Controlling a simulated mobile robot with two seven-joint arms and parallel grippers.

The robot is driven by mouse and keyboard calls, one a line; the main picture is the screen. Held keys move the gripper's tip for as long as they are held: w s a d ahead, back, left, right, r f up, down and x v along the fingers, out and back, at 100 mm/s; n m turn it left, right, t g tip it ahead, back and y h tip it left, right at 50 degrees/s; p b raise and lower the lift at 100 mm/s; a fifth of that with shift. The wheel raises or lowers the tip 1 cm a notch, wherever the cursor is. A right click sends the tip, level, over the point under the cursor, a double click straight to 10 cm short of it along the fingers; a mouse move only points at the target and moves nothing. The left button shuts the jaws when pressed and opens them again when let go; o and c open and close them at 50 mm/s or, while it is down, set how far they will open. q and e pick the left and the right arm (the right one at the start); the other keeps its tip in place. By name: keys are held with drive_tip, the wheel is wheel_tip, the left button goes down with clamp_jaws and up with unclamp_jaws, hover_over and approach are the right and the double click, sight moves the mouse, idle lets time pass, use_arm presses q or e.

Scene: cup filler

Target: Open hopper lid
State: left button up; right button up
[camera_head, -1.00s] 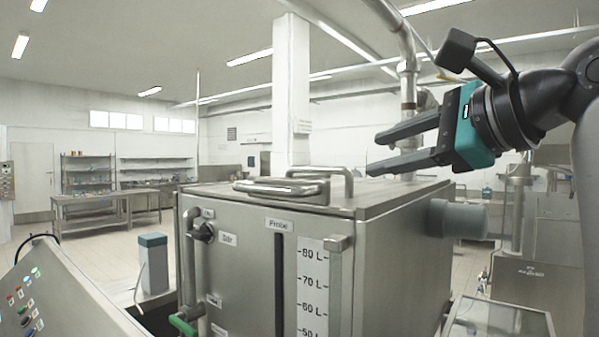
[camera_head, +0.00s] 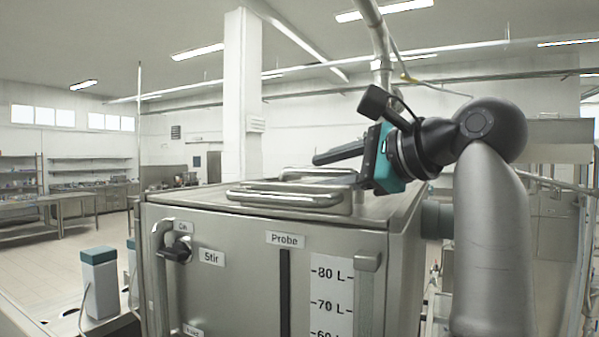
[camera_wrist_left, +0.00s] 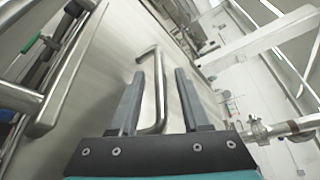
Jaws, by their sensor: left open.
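The hopper is a steel box (camera_head: 225,290) with a flat steel lid (camera_head: 385,208) on top, lying flat. A long bar handle (camera_head: 285,198) runs along the front of the top. A second, bent bar handle (camera_wrist_left: 158,90) stands on the top behind it. My left gripper (camera_head: 316,166) is open, low over the hopper top. In the left wrist view its fingers (camera_wrist_left: 158,72) lie on either side of the bent handle, with gaps to both. In the head view the lower finger is partly hidden among the handles. My right gripper is not in view.
A Stir knob (camera_head: 176,249) and a vertical pipe are on the hopper front, beside a litre scale (camera_head: 331,290). A white container with a teal top (camera_head: 99,285) stands at left. Shelves and work tables (camera_head: 60,205) are far behind.

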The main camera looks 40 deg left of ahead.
use_arm(q)
drive_tip(key=shift+a, duration=0.1)
drive_tip(key=shift+c, duration=0.6)
clamp_jaws()
idle(0.9)
